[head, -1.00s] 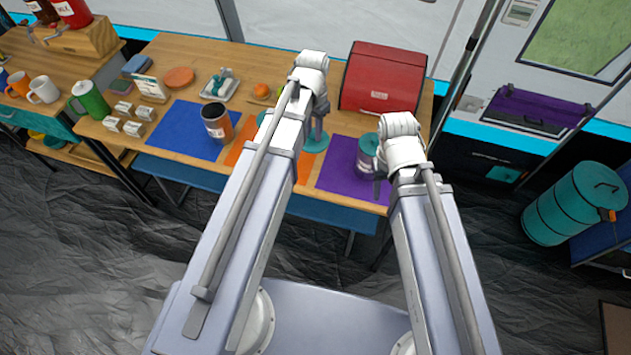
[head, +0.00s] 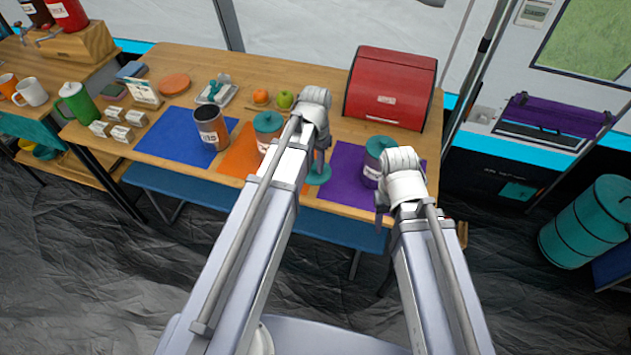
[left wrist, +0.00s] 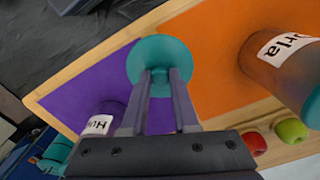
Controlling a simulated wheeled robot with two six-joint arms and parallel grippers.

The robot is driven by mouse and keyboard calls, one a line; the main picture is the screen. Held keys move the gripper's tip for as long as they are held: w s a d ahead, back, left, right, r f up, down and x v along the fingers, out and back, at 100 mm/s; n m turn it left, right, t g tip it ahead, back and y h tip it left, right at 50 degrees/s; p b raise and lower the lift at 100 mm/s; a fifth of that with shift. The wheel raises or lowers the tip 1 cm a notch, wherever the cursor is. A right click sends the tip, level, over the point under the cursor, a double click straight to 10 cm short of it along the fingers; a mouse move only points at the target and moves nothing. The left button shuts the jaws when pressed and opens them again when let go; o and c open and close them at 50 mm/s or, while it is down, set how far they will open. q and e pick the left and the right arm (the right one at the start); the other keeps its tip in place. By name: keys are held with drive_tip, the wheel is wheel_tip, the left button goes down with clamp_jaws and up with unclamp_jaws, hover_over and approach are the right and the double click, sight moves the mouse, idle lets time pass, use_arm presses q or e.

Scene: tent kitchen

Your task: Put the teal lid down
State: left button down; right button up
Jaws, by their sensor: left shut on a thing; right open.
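My left gripper (head: 319,160) is shut on the knob of a teal lid (head: 319,176), near the table's front edge between the orange mat (head: 237,155) and the purple mat (head: 345,190). The lid (left wrist: 158,58) lies across the purple-orange boundary in the left wrist view; I cannot tell whether it touches the table. An open jar (head: 211,130) stands on the blue mat (head: 168,138). Teal-lidded jars stand on the orange mat (head: 268,125) and the purple mat (head: 376,160). My right gripper (head: 381,208) is open and empty near the purple mat's front edge.
A red box (head: 390,90) stands at the back right of the wooden table. An orange fruit (head: 260,96), a green apple (head: 284,99), a grey tray (head: 216,92) and a green pitcher (head: 78,103) stand further back or left. A blue bench (head: 250,208) runs along the front.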

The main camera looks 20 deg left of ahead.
sight(315, 173)
use_arm(q)
drive_tip(key=shift+f+b, duration=2.05)
drive_tip(key=shift+f, duration=0.55)
drive_tip(key=shift+f, duration=0.1)
drive_tip(key=shift+f, duration=0.15)
drive_tip(key=c, duration=0.7)
unclamp_jaws()
wheel_tip(315, 173, up, 13)
drive_tip(key=p, duration=1.2)
drive_tip(key=shift+f, duration=0.2)
drive_tip(key=shift+n+y, duration=0.5)
drive_tip(key=shift+y, duration=0.1)
drive_tip(key=s+d, duration=0.3)
drive_tip(key=s, duration=0.1)
drive_tip(key=s+d, duration=0.4)
drive_tip(key=s, duration=0.1)
drive_tip(key=s+d, duration=0.3)
drive_tip(key=s, duration=0.2)
drive_tip(key=shift+s+d, duration=0.15)
drive_tip(key=shift+d, duration=0.1)
